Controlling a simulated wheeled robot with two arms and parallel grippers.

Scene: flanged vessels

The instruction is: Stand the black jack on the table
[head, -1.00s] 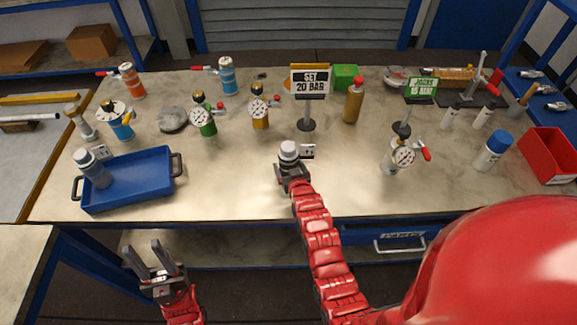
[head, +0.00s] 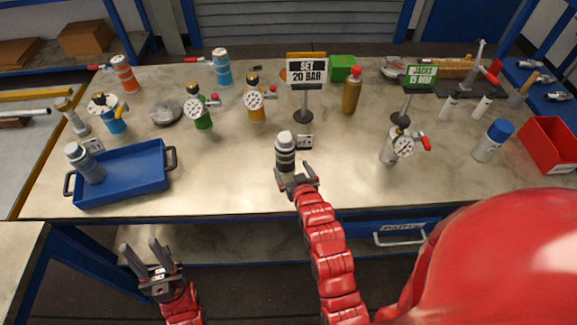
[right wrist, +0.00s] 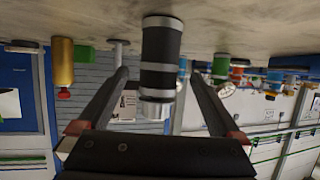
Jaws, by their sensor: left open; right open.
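The black jack (head: 285,150), a dark cylinder with pale bands and a light cap, stands upright on the table near its front middle. In the right wrist view, which is upside down, the jack (right wrist: 161,65) has its base on the table and its cap pointing away from it. My right gripper (head: 298,180) is open just in front of the jack. Its fingers show on either side of the jack in the wrist view, with gaps. My left gripper (head: 147,254) is open and empty, off the table's front edge at the lower left.
A blue tray (head: 130,184) with a grey-blue bottle-like jack (head: 84,164) is at the left. The "SET 20 BAR" sign (head: 306,71) stands behind the black jack. Several gauged vessels stand along the back. A silver gauged vessel (head: 389,153) stands to the right. The front right table is clear.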

